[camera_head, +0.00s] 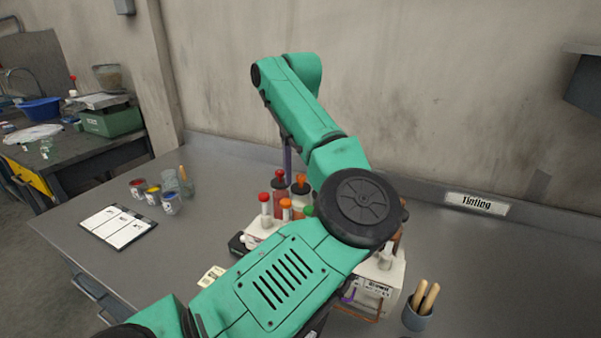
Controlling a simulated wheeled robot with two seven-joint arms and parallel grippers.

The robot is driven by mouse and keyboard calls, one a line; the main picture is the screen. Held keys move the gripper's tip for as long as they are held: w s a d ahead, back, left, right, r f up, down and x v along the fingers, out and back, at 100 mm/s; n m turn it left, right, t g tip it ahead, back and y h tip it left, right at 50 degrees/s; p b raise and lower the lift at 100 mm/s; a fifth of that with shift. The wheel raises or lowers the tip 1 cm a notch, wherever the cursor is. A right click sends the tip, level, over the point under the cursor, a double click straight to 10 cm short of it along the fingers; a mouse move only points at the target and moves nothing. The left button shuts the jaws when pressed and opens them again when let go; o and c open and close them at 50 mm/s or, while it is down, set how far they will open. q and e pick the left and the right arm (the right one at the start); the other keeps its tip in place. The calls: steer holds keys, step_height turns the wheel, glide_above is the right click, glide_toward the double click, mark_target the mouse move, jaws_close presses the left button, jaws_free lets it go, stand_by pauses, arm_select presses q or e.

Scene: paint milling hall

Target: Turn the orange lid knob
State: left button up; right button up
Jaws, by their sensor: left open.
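A white tinting machine (256,226) stands on the grey bench, partly covered by my left arm. Several colorant canisters with coloured knobs stand on it. An orange lid knob (300,178) tops a dark-lidded canister at the back. A smaller orange cap (286,203) is in front of it, beside a red knob (264,197). Another red knob (278,174) is at the back left. My left gripper (287,160) is mostly hidden behind my green forearm; a narrow dark part hangs down just above the back knobs. I cannot tell whether it touches one. My right gripper is out of view.
Small paint cans (153,195) and a clipboard (118,226) lie on the left of the bench. A grey cup (417,315) with wooden-handled tools stands at the front right. The right side of the bench is clear. A wall stands behind.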

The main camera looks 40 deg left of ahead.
arm_select(q)
steer(key=shift+d+r, duration=0.1)
jaws_close()
steer(key=shift+n, duration=0.4)
steer(key=n, duration=0.8)
steer(key=shift+n, duration=0.4)
stand_by(0.3)
jaws_free()
